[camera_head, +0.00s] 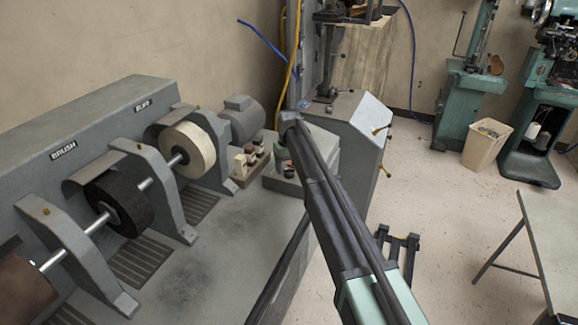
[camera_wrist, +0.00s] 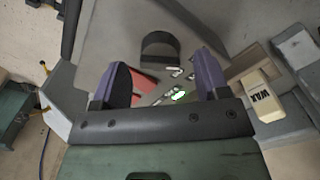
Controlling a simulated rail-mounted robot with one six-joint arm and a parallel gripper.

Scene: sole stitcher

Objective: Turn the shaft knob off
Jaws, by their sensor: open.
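My gripper (camera_wrist: 164,80) is open in the wrist view, its two dark purple-grey fingers apart with no object held between them. Beyond them is a grey surface (camera_wrist: 105,35) with a dark rounded part (camera_wrist: 160,46), a red patch and small pale and green marks. I cannot tell whether any of these is the shaft knob. Two small brass-coloured handles (camera_head: 380,130) show on the grey cabinet's right side in the head view; they seem to appear at the left in the wrist view (camera_wrist: 43,110).
A grey finishing machine (camera_head: 75,145) with a black brush wheel (camera_head: 118,203) and a pale buff wheel (camera_head: 187,149) fills the left. A cream wax block (camera_wrist: 262,97) stands close right of my gripper in the wrist view. Floor at the right is partly clear, beside a table (camera_head: 548,235).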

